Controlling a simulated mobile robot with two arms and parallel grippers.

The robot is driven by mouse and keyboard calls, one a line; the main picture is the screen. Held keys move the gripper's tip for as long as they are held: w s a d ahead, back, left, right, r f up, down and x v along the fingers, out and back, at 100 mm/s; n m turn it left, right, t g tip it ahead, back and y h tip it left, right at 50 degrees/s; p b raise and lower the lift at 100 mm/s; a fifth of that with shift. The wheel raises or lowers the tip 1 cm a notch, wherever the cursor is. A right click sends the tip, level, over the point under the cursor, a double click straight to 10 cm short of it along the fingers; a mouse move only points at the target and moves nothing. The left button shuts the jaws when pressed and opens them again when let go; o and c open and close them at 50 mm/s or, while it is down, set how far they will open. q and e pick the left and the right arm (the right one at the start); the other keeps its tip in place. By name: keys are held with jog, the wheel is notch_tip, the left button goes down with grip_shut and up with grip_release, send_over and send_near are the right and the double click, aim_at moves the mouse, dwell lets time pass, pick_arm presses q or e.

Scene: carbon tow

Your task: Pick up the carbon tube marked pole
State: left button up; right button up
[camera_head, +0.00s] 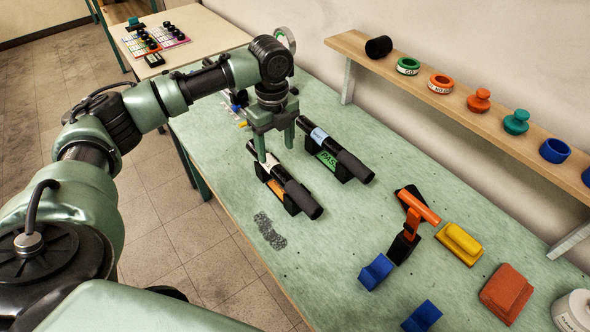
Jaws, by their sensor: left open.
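Two black carbon tubes rest on low black cradles on the green bench. The nearer tube (299,194) has a pale label near its far end, and its cradle carries an orange plate (276,188). The farther tube (345,157) has a light blue label, and its cradle carries a green plate (327,160). The writing on both tubes is too small to read, so I cannot tell which is marked pole. My left gripper (275,153) is open and points down over the far part of the nearer tube, partly covering it. My right gripper is out of view.
A wooden wall shelf (464,108) holds rings and knobs on the right. An orange-handled tool (418,207), a yellow block (458,243), a red block (506,292) and blue blocks (376,271) lie at the front right.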

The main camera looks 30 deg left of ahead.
aim_at(279, 169)
pick_arm(q)
jog(key=shift+f, duration=0.2)
jog(key=shift+s+d+f, duration=0.1)
jog(key=shift+d+f, duration=0.05)
jog(key=shift+f, duration=0.2)
jog(key=f, duration=0.1)
jog(key=f+p, duration=0.1)
jog(key=f, duration=0.1)
jog(key=f+p, duration=0.1)
jog(key=f, duration=0.1)
jog(key=shift+d+f, duration=0.25)
jog(key=shift+f, duration=0.5)
grip_shut()
